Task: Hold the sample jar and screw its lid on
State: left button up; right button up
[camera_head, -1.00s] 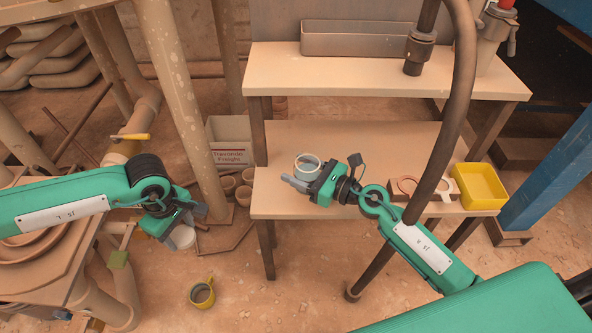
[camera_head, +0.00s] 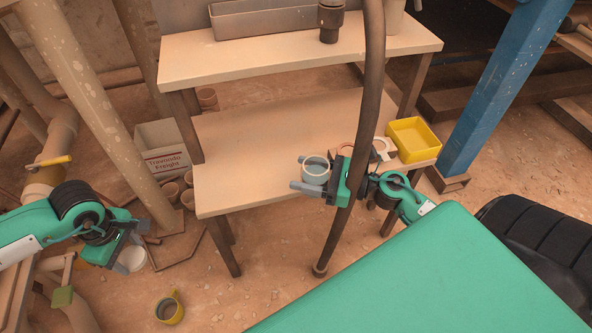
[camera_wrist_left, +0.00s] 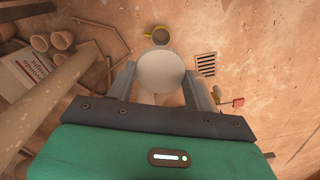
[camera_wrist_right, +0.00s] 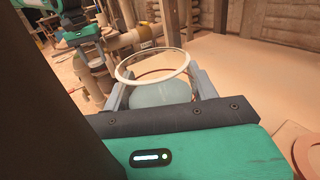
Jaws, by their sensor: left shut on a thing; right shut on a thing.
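The sample jar (camera_head: 316,172) is a pale glass jar with an open round top. My right gripper (camera_head: 312,177) is shut around its sides; the jar's rim (camera_wrist_right: 152,66) shows bare in the right wrist view. The jar is near the front edge of the bench in the head view; I cannot tell its height. The lid (camera_wrist_left: 161,70) is a round white disc, held between the fingers of my left gripper (camera_head: 129,252). The lid also shows at the lower left of the head view (camera_head: 132,259), well apart from the jar.
A dark upright pipe (camera_head: 367,130) passes in front of my right wrist. The bench (camera_head: 250,150) is mostly clear, with a yellow tray (camera_head: 413,138) at its right end. A yellow-handled cup (camera_head: 170,309) stands on the floor. A box (camera_head: 163,148) stands left of the bench.

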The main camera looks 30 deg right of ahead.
dwell(0.3)
jog(key=o, duration=0.4)
jog(key=shift+c, duration=0.2)
jog(key=c, duration=0.7)
